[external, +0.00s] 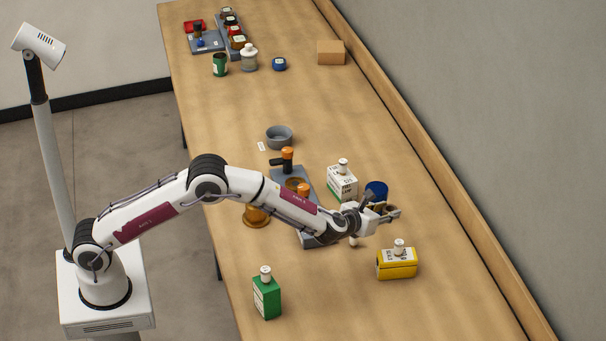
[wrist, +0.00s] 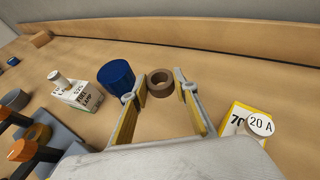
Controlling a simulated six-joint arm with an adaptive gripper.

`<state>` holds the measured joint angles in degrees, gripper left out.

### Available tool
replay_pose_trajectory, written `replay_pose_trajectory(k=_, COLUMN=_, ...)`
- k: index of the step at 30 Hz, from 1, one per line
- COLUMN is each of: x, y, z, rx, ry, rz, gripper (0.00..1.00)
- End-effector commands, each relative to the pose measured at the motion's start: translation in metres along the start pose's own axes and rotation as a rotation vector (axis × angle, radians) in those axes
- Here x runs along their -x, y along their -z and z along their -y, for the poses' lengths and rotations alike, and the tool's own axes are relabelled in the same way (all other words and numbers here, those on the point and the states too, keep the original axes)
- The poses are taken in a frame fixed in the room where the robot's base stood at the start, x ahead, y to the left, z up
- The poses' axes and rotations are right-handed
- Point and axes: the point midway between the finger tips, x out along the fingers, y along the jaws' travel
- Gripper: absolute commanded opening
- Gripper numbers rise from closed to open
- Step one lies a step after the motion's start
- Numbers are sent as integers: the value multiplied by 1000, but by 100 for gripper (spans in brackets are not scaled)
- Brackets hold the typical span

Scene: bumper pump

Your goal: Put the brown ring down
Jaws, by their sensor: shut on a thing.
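The brown ring (wrist: 160,91) is between the tips of my gripper (wrist: 159,88) in the wrist view, with its opening showing from above. My gripper is shut on it, the two fingers on either side. In the external view my gripper (external: 390,212) is over the right part of the table, between a blue cylinder and a yellow box. The ring is hard to make out there, and I cannot tell how far it is above the table.
The blue cylinder (wrist: 116,76) is close to the left finger. A white box (wrist: 77,92) stands further left. The yellow box (external: 397,263) is on the other side. A grey tray (external: 310,240) lies under my forearm.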

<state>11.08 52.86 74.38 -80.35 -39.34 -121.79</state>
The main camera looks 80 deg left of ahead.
Motion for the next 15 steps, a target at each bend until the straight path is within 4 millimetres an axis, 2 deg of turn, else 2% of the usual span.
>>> replay_pose_trajectory(k=8, x=-2, y=5, z=0, rx=-1, ry=-1, rz=-1, gripper=12)
replay_pose_trajectory(k=15, x=-13, y=32, z=0, rx=-2, ry=-2, rz=-2, gripper=12)
